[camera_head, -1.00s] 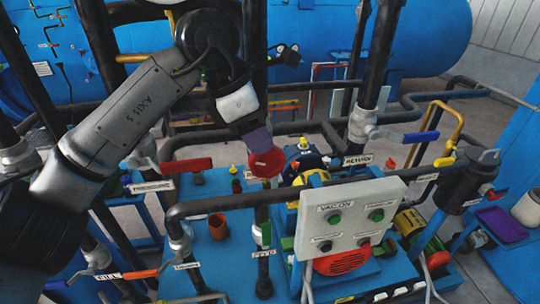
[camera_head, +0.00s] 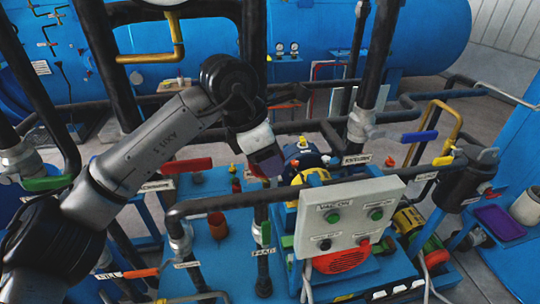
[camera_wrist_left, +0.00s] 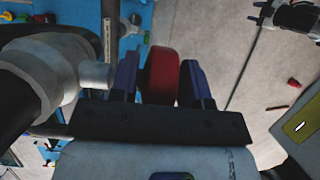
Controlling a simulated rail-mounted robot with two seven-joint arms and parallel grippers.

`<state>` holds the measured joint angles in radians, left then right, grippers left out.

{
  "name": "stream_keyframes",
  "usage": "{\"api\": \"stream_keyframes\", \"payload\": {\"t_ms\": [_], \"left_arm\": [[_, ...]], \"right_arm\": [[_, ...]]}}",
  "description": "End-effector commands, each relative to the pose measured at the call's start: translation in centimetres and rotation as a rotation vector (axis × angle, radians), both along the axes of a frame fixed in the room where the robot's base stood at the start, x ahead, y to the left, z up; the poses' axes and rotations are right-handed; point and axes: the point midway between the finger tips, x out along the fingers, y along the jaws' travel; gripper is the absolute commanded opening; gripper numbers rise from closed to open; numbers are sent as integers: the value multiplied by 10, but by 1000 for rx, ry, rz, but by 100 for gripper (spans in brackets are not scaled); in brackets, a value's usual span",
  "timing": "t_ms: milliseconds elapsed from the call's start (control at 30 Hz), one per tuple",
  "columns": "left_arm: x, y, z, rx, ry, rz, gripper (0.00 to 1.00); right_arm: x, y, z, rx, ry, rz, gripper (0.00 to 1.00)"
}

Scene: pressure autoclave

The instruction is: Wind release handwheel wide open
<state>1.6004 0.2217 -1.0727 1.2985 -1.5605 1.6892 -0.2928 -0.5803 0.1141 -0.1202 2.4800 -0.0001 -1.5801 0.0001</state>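The red release handwheel (camera_wrist_left: 162,75) sits between the two purple fingers of my left gripper (camera_wrist_left: 161,80) in the left wrist view. It nearly fills the gap; a thin strip shows on its left, and firm contact cannot be made out. In the head view my left gripper (camera_head: 266,164) reaches down over the handwheel from the upper left. Only a small red part of the handwheel (camera_head: 257,171) shows there, beside the fingers. The rest is hidden behind them.
A grey control panel (camera_head: 350,220) with buttons stands close at the right. A red lever (camera_head: 188,165) lies just left of the gripper and a blue lever (camera_head: 419,137) further right. Dark pipes (camera_head: 310,127) run behind and in front. A large blue vessel (camera_head: 420,35) fills the back.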

Motion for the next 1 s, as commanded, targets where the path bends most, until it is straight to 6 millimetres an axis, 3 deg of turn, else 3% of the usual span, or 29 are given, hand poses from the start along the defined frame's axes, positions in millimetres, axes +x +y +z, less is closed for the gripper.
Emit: {"api": "stream_keyframes", "payload": {"t_ms": [67, 400, 667, 1000], "left_arm": [[0, 0, 0, 0, 0, 0, 35], [0, 0, 0, 0, 0, 0, 2], [0, 1, -2, -39, -6, 0, 2], [0, 3, -4, -264, -49, -1, 2]], "right_arm": [[0, 0, 0, -1, 0, 1, 43], [0, -3, 0, -11, -1, 7, 43], [0, -3, -8, -11, -1, 7, 43], [0, -1, -44, -3, 0, 2, 43]]}}
